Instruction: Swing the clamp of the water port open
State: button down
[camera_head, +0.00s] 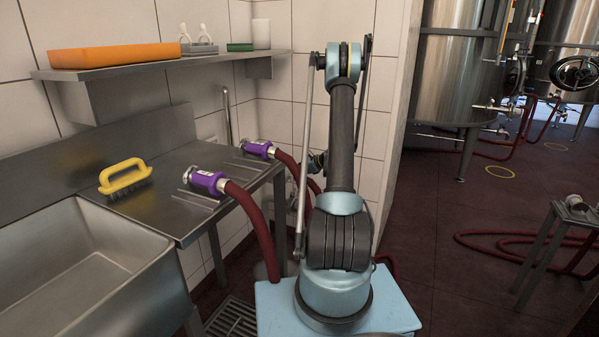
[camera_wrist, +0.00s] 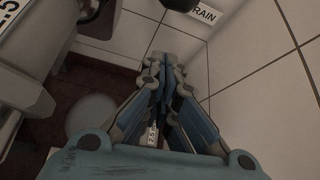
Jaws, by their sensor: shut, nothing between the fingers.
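My gripper (camera_wrist: 165,68) shows in the wrist view with its fingers together and nothing between them. It hangs in front of the tiled wall and dark red floor. I cannot make out the water port or its clamp for certain in either view. A dark metal fitting (camera_wrist: 100,14) shows at the top left of the wrist view, apart from the fingers, and I cannot tell what it is. In the head view my arm stands in the middle and hides the gripper.
A wall sign (camera_wrist: 195,12) reading "RAIN", partly cut off, is beyond the fingertips. A grey metal body (camera_wrist: 40,60) fills the left of the wrist view. Purple hose ends (camera_head: 207,181) lie on the steel counter (camera_head: 150,205), with a yellow brush (camera_head: 125,177).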

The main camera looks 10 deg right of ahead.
jog(key=shift+a+r, duration=0.35)
jog(key=shift+r, duration=0.6)
jog(key=shift+a+r, duration=0.3)
jog(key=shift+r, duration=0.6)
jog(key=shift+w, duration=0.1)
